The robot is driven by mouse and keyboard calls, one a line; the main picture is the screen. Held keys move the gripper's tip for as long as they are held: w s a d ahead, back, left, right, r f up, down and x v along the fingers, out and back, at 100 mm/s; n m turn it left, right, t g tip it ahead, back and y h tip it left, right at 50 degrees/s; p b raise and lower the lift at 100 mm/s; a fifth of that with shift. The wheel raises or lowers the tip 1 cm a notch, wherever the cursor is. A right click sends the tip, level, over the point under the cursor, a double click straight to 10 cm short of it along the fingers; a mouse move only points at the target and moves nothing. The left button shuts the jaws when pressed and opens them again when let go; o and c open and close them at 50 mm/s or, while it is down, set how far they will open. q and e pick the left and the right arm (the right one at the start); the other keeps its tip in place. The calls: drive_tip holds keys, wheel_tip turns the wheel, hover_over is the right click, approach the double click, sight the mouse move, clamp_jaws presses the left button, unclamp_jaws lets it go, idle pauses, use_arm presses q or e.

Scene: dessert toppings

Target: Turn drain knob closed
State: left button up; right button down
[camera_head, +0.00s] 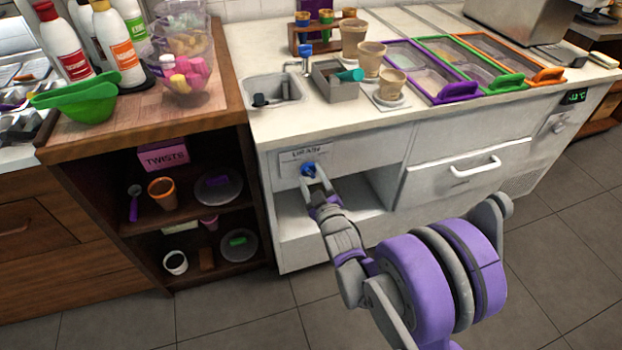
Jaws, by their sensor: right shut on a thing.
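The drain knob (308,168) is small and blue. It sits on the white cabinet front, below a label plate (305,153) that appears to read "DRAIN". My right gripper (312,175) is at the knob, with its fingers closed around it. The fingers cover part of the knob, so its exact turn angle cannot be told. The small sink (273,92) is in the white counter above the knob, with a dark item in it. My left gripper is not in view.
A dark wooden shelf unit (200,215) with cups and plates stands left.

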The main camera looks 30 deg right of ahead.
drive_tip(key=shift+n+b, duration=0.45)
drive_tip(key=shift+n, duration=1.15)
drive_tip(key=shift+c, duration=1.2)
unclamp_jaws()
drive_tip(key=v, duration=1)
drive_tip(key=shift+s+p, duration=0.35)
drive_tip(key=shift+p, duration=0.1)
drive_tip(key=shift+a, duration=0.2)
